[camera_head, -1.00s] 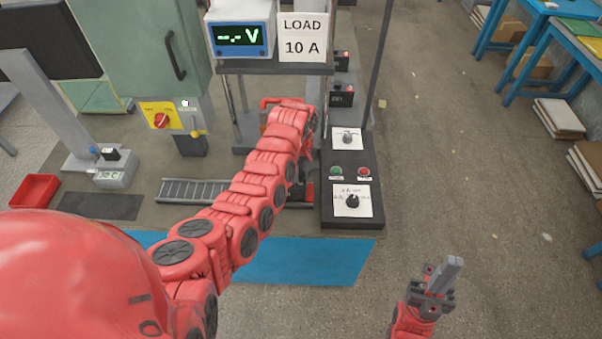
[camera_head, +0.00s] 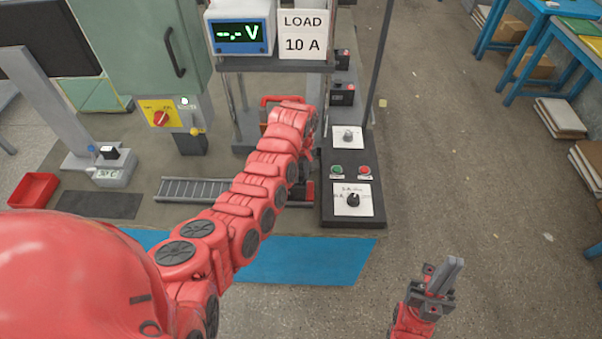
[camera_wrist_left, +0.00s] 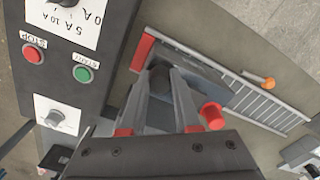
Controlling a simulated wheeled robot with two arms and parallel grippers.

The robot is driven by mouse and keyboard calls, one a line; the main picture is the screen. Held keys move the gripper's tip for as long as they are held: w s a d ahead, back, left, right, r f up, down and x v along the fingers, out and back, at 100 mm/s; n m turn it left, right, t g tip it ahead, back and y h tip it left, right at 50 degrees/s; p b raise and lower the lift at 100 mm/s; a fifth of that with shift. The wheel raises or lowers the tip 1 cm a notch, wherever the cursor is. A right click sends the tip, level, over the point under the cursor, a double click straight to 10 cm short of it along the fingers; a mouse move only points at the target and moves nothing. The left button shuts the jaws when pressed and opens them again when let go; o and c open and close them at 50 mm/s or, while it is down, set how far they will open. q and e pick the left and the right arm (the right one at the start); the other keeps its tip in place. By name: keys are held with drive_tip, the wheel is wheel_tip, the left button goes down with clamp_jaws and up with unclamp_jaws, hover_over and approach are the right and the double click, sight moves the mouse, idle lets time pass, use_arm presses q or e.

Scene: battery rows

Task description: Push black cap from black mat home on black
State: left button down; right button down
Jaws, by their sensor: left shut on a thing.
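My left gripper (camera_wrist_left: 164,80) shows in the left wrist view with its fingers closed around a small dark round thing, which looks like the black cap (camera_wrist_left: 160,77). The fingers point down at a grey block (camera_wrist_left: 160,114) beside the rail; whether the cap is seated on a terminal cannot be told. A red cap (camera_wrist_left: 212,115) stands just right of the fingers. In the head view my left arm hides this gripper and cap. The black mat (camera_head: 98,204) lies bare at the bench's left. My right gripper (camera_head: 442,274) is away from the bench over the floor, fingers together and empty.
A roller rail (camera_head: 192,190) runs along the bench front. A black control panel (camera_head: 352,215) with knobs and buttons stands to its right. A red tray (camera_head: 33,189) is at far left. A meter (camera_head: 240,38) and load sign (camera_head: 303,38) stand above.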

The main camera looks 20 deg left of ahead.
use_arm(q)
drive_tip(key=shift+f+b, duration=0.3)
drive_tip(key=shift+f, duration=0.1)
idle(0.5)
drive_tip(key=shift+c, duration=0.3)
unclamp_jaws()
drive_tip(key=shift+r, duration=0.1)
drive_tip(key=shift+r+p, duration=0.45)
drive_tip(key=shift+r, duration=0.6)
drive_tip(key=shift+r+p, duration=0.4)
drive_tip(key=shift+r, duration=1.95)
